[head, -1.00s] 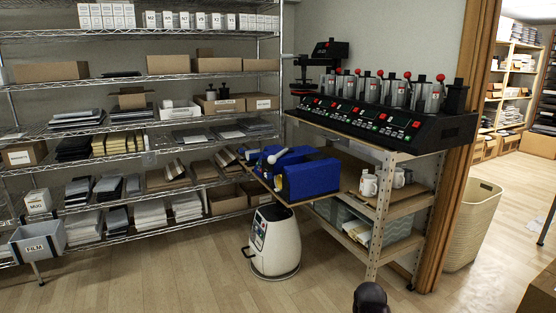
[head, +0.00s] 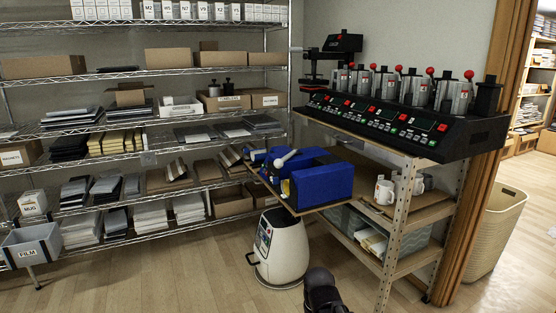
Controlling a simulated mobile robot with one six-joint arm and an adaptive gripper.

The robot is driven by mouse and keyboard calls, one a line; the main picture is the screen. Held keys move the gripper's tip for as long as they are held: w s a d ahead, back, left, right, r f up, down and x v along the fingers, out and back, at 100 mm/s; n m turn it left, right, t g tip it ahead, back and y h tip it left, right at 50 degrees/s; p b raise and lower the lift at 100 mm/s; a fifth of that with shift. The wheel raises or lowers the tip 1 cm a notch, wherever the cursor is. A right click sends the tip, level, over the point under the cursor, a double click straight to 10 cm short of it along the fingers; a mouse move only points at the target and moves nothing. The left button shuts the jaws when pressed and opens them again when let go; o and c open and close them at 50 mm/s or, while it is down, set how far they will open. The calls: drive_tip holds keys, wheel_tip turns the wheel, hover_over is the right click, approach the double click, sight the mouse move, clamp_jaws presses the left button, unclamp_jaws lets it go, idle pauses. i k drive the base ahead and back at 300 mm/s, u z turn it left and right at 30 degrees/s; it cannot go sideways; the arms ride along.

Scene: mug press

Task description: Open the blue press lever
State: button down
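The blue press (head: 325,183) sits on a wooden board in the middle of the head view. Its pale lever (head: 288,157) with a round knob lies on the left part of the press and leans at a low angle. A dark rounded part of my arm shows at the bottom edge, below and apart from the press. No gripper fingers can be seen. Nothing of mine touches the lever.
A white bin-shaped unit (head: 282,250) stands on the floor below the press. A metal rack at right holds a black row of mug presses (head: 400,125) and white mugs (head: 384,192). Shelving with boxes fills the left. The floor (head: 150,285) at front left is clear.

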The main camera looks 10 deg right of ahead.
sight(278, 163)
drive_tip(key=z, duration=0.05)
drive_tip(key=i, duration=1.1)
drive_tip(key=z, duration=0.45)
